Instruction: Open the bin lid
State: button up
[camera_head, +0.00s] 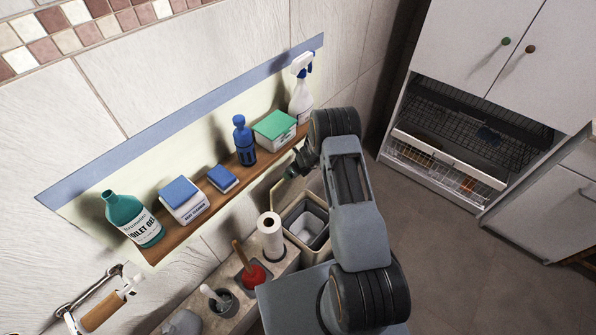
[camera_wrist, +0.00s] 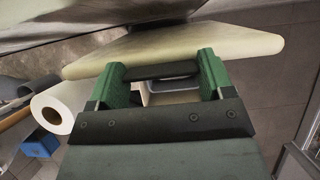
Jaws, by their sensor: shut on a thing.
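The bin (camera_head: 320,243) is a box with a pale inner bucket, standing below the shelf; its top is uncovered in the head view. The cream bin lid (camera_head: 274,192) stands raised and nearly edge-on at the bin's wall side. In the wrist view the lid (camera_wrist: 175,47) is a wide cream panel across the top. My gripper (camera_wrist: 163,78), with green fingers, is shut on the lid, apparently at a dark bar between the fingers. In the head view my gripper (camera_head: 291,172) is small and partly hidden by my arm, at the lid's upper part.
A wall shelf (camera_head: 210,208) with several bottles and boxes runs just above the bin. A paper roll (camera_head: 271,238) and a red plunger (camera_head: 252,275) stand left of it. A white cabinet (camera_head: 490,60) is at right. The floor (camera_head: 450,270) between is clear.

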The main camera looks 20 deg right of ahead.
jog(key=shift+w+a, duration=0.15)
jog(key=shift+a, duration=0.05)
jog(key=o, duration=1.3)
jog(key=shift+d, duration=0.1)
jog(key=shift+s+d+r+b, duration=0.75)
jog(key=shift+s+d, duration=0.5)
jog(key=shift+s, duration=0.85)
jog(key=shift+s+d+r+b, duration=0.7)
jog(key=shift+s+d, duration=0.5)
jog(key=shift+s, duration=0.85)
jog(key=shift+s+d+r+b, duration=0.7)
jog(key=shift+s+d, duration=0.55)
jog(key=shift+s, duration=0.85)
